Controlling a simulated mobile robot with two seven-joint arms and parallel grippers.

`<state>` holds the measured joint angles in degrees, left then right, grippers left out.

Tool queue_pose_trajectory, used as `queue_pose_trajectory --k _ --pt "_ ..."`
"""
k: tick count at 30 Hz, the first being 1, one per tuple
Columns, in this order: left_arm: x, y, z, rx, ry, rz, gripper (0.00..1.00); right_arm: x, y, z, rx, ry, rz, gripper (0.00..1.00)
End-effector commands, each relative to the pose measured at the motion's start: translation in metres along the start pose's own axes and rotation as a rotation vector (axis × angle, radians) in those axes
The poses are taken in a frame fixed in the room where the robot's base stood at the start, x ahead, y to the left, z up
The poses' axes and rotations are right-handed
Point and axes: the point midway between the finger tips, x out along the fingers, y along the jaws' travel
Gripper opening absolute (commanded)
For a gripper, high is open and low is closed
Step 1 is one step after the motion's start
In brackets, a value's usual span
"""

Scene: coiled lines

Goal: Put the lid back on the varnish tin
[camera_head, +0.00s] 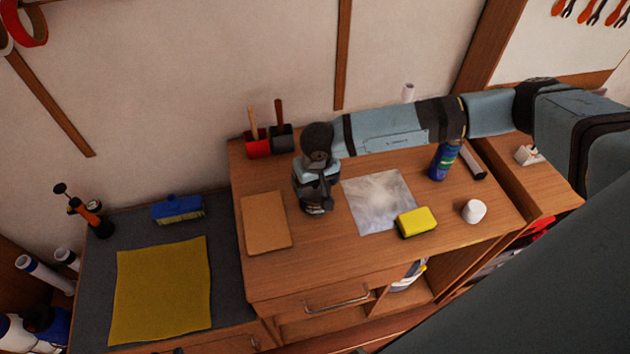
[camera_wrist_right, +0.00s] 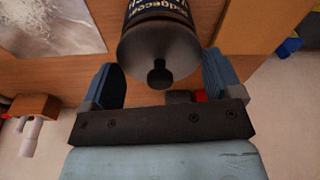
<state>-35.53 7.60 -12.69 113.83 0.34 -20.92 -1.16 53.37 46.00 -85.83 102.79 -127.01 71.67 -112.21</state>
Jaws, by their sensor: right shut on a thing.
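The varnish tin (camera_wrist_right: 157,9) is dark with a pale printed label, partly cut off at the top of the right wrist view. Its dark grey round lid (camera_wrist_right: 146,47) with a black knob faces the wrist camera, in line with the tin. I cannot tell whether the lid is seated or slightly apart from it. My right gripper (camera_head: 317,208) is over the workbench, between the brown board and the pale sheet. In the head view the gripper mostly hides tin and lid. My left gripper is not in view.
On the workbench (camera_head: 290,275) are a brown board (camera_head: 265,222), a pale sheet (camera_head: 365,212), a yellow sponge (camera_head: 417,221), a white rounded object (camera_head: 474,211), a blue can (camera_head: 443,160) and red and black holders (camera_head: 258,143). A yellow cloth (camera_head: 162,290) lies on the lower left surface. The bench front is clear.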

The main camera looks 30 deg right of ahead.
Motion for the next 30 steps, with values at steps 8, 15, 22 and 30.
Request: queue_pose_trajectory --k 8,15,22,30 --pt "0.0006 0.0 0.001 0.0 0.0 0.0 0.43 0.0005 0.0 0.0 0.0 0.0 0.0 0.63" --pt "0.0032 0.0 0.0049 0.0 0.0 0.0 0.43 0.0012 0.0 0.0001 0.0 0.0 0.0 0.63" --pt "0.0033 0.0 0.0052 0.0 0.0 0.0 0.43 0.0003 0.0 0.0001 0.0 0.0 0.0 0.63" --pt "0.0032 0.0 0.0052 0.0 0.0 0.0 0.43 0.0004 0.0 0.0001 0.0 0.0 0.0 0.94"
